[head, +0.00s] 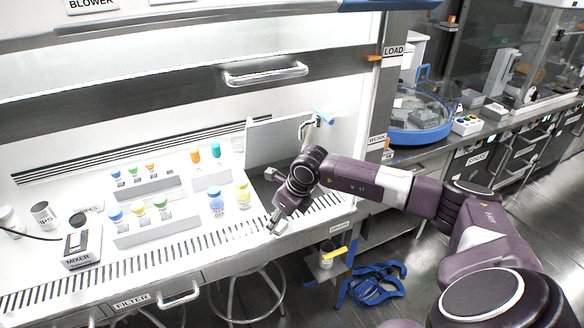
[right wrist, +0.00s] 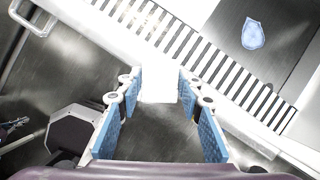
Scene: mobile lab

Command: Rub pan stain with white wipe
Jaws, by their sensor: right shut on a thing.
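My right gripper (head: 276,226) is over the front edge of the hood bench, near the vent slots. In the right wrist view the right gripper (right wrist: 158,98) has its blue-padded fingers shut on a white wipe (right wrist: 158,82), which sticks out between the tips. A dark pan (right wrist: 288,62) lies at the upper right of that view, with a pale blue stain (right wrist: 253,33) on it. The wipe is apart from the stain, to its lower left. In the head view the pan (head: 262,188) is partly behind my right arm, and I cannot make out the stain. My left gripper is not in view.
Blue-capped (head: 216,201) and yellow-capped (head: 242,195) bottles stand left of the pan. Racks of small vials (head: 150,232) and a mixer (head: 82,246) are farther left. A grey upright panel (head: 275,142) stands behind the pan. A stool (head: 240,295) is below the bench.

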